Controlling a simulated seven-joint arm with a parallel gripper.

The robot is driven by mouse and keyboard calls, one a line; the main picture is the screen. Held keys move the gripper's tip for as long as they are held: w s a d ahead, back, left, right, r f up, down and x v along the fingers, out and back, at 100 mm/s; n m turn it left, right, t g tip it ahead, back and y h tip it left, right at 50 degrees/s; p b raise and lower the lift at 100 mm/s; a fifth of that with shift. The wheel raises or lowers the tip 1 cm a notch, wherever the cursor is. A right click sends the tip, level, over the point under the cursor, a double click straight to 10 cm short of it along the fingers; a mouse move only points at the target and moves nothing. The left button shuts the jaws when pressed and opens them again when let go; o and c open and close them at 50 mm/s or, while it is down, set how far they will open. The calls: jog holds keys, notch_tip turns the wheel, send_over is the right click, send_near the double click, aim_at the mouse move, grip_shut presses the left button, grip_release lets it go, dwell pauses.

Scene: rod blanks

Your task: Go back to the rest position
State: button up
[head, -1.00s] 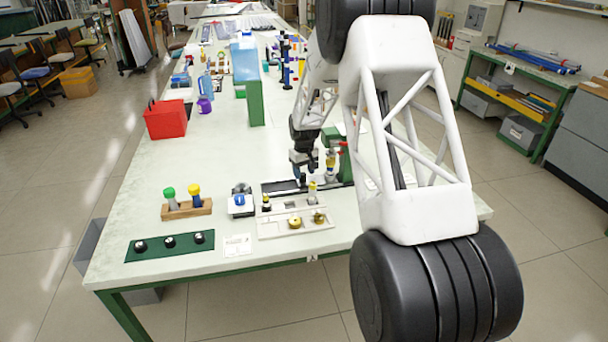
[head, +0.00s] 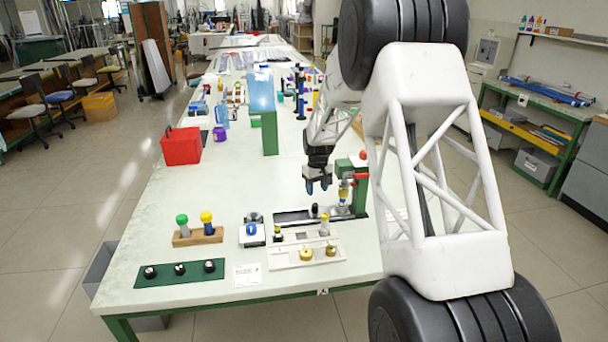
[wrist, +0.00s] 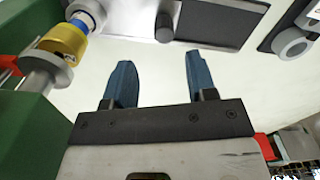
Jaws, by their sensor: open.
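My gripper (head: 318,188) is open and empty above the table, just behind the dark plate (head: 290,217). In the wrist view its two blue fingers (wrist: 158,70) are spread with only pale tabletop between them. A short black peg (head: 314,210) stands on the dark plate, apart from the fingers; it also shows in the wrist view (wrist: 165,24). A green stand (head: 360,186) with a red knob is to the right of the gripper. Its yellow collar (wrist: 64,42) is close to the left finger in the wrist view.
In front lie a pale fixture tray (head: 282,261) with brass pieces, a blue-and-white device (head: 252,236), a wooden holder (head: 198,236) with green and yellow knobs, and a green board (head: 180,274). A red bin (head: 181,148) stands left. A tall green-blue panel (head: 268,115) stands behind.

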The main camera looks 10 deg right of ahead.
jog(key=shift+s+r, duration=0.3)
jog(key=shift+r, duration=0.2)
jog(key=s+a+r+m+t, duration=0.1)
jog(key=s+r, duration=0.9)
jog(key=s, duration=0.4)
jog(key=s+a+r+m, duration=0.1)
jog(key=s+a+r, duration=0.1)
jog(key=s+r, duration=0.95)
jog(key=s+f+m+t, duration=0.1)
jog(key=s+f, duration=0.1)
jog(key=s, duration=3)
jog(key=shift+s+a+m+t, duration=0.15)
jog(key=shift+a+m+t, duration=0.15)
jog(key=shift+a+m, duration=0.1)
